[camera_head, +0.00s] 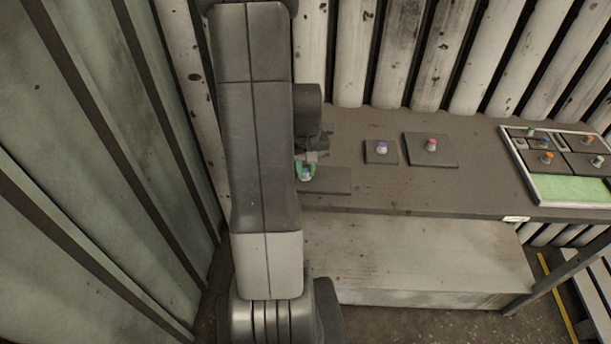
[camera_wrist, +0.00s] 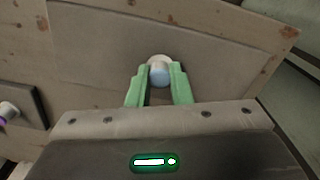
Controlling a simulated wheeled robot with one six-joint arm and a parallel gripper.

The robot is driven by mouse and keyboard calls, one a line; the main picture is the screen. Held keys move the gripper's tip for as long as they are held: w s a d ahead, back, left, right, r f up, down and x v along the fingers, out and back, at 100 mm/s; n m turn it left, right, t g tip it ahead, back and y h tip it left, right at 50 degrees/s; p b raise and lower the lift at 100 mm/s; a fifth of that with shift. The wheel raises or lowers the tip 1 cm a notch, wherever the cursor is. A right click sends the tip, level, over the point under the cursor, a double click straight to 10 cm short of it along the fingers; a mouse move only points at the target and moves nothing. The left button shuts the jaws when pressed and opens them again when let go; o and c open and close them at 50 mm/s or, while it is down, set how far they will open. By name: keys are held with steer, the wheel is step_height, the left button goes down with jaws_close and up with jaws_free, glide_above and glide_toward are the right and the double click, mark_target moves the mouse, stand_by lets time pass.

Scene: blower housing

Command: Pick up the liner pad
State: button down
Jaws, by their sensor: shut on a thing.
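The liner pad (camera_head: 332,181), as I take it, is a flat grey plate with a pale blue-topped knob, at the left end of the bench. It also fills much of the wrist view (camera_wrist: 95,55), its knob (camera_wrist: 159,75) near the middle. My gripper (camera_wrist: 160,69) has green fingers, one on each side of the knob, shut on it. In the head view my gripper (camera_head: 305,168) is partly hidden behind my arm, as is the plate's left part. The plate looks flat at bench level; I cannot tell whether it is lifted.
On the bench (camera_head: 350,130) are a small plate with a purple knob (camera_head: 381,147) and a larger one with a red knob (camera_head: 431,145). A pale-rimmed tray (camera_head: 534,193) with several knobbed plates and a green area stands at the right. Ribbed walls close the back and left.

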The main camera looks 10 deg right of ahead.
step_height(320, 180, up, 10)
steer(key=r, duration=0.1)
step_height(320, 180, up, 4)
steer(key=p, duration=0.4)
glide_above(306, 170)
stand_by(0.4)
stand_by(0.5)
